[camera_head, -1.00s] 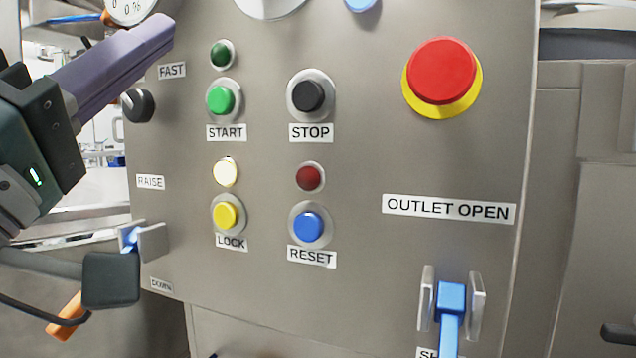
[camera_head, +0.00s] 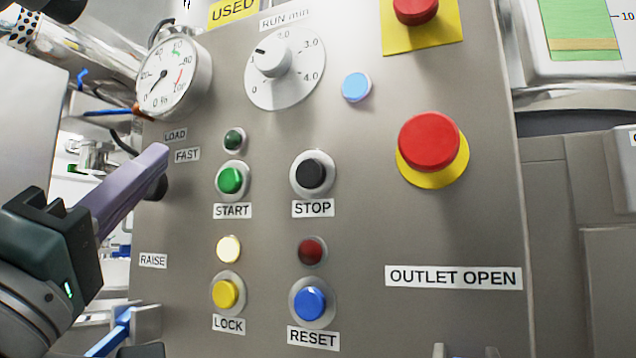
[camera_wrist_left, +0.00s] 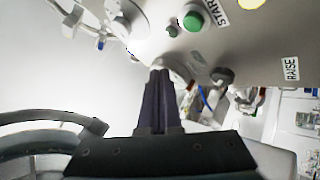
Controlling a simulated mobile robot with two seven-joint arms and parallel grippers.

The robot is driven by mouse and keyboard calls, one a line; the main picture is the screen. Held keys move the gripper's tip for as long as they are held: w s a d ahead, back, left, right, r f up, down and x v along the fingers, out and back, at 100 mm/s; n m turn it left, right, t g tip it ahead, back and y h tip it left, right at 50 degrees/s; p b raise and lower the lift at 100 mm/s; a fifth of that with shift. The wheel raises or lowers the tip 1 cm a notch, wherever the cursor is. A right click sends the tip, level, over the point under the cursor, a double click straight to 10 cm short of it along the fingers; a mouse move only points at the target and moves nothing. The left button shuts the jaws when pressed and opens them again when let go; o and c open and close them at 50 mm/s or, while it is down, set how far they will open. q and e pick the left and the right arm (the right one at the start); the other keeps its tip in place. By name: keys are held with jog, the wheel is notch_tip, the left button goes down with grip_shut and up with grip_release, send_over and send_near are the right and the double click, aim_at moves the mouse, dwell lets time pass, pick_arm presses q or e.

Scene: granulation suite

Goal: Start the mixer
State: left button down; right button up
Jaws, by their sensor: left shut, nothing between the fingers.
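The grey mixer control panel (camera_head: 380,235) fills the middle of the head view. The green START button (camera_head: 230,180) sits at its left, above its label, with a small dark green lamp (camera_head: 234,139) above it. The black STOP button (camera_head: 312,174) is to its right. My left gripper (camera_head: 158,155) is shut and empty, its purple fingers pointing up and right, left of the START button and apart from it in the picture. In the left wrist view the shut fingers (camera_wrist_left: 159,75) point towards the panel's edge, below the green button (camera_wrist_left: 193,20). My right gripper is not in view.
A yellow LOCK button (camera_head: 225,294), a blue RESET button (camera_head: 310,303), a large red button on yellow (camera_head: 429,143) and a RUN min dial (camera_head: 271,58) are also on the panel. A round gauge (camera_head: 168,77) stands at the upper left. A dark knob (camera_head: 156,187) is partly behind my fingers.

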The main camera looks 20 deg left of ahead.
aim_at(230, 181)
pick_arm(q)
jog(key=shift+w+d+b, duration=0.15)
jog(key=shift+w+b, duration=0.1)
jog(key=shift+w, duration=1.5)
jog(key=shift+w+d+b, duration=0.15)
jog(key=shift+w+b, duration=0.1)
jog(key=shift+w, duration=1.5)
jog(key=shift+w, duration=0.15)
jog(key=shift+w, duration=0.3)
